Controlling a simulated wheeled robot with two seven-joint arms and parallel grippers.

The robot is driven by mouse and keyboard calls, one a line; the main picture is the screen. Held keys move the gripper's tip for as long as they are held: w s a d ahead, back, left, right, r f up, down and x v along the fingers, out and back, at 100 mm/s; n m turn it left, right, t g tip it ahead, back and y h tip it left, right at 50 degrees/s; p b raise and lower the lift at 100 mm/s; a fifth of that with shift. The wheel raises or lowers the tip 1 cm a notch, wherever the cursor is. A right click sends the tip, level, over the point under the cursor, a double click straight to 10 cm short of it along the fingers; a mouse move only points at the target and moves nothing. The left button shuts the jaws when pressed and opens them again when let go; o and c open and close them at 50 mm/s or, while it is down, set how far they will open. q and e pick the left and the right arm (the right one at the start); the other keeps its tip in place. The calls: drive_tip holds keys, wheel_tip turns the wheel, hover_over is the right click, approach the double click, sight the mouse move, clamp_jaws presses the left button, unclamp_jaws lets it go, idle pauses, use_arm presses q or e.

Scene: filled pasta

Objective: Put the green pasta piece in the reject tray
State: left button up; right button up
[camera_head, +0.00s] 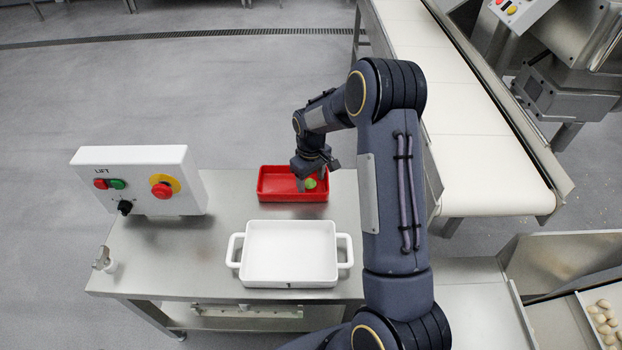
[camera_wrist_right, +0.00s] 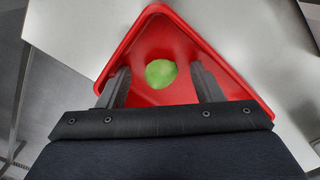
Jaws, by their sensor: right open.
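The green pasta piece (camera_head: 310,183) is at the red reject tray (camera_head: 276,196), in its right part in the head view. In the right wrist view the green piece (camera_wrist_right: 160,73) shows against the red tray floor (camera_wrist_right: 178,38), between and a little beyond the fingers. My right gripper (camera_head: 313,180) is over the tray. Its two fingers (camera_wrist_right: 162,80) are open, with a gap on each side of the piece. I cannot tell whether the piece rests on the tray floor. My left gripper is not in view.
An empty white dish (camera_head: 290,254) with two handles stands in front of the red tray on the metal table (camera_head: 190,262). A control box (camera_head: 140,180) with buttons is at the left. A conveyor (camera_head: 460,120) runs at the right, and pale pieces (camera_head: 603,318) lie at the lower right.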

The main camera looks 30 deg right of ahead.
sight(311, 181)
drive_tip(key=s+a+r+m+t+y+p, duration=0.1)
drive_tip(key=s+r, duration=0.2)
drive_tip(key=r, duration=0.7)
drive_tip(key=s+a+r+t+p, duration=0.1)
drive_tip(key=s+r, duration=0.3)
drive_tip(key=r, duration=0.5)
drive_tip(key=s+a+r+m+t+y, duration=0.1)
drive_tip(key=s+a, duration=0.4)
drive_tip(key=s, duration=0.5)
drive_tip(key=s+a+r+m+t+y, duration=0.1)
drive_tip(key=s+a+r+m+t, duration=0.1)
drive_tip(key=s+a, duration=0.4)
drive_tip(key=s, duration=0.5)
drive_tip(key=shift+s+r+t+y, duration=0.15)
drive_tip(key=shift+r+t+y, duration=0.15)
drive_tip(key=shift+y, duration=0.1)
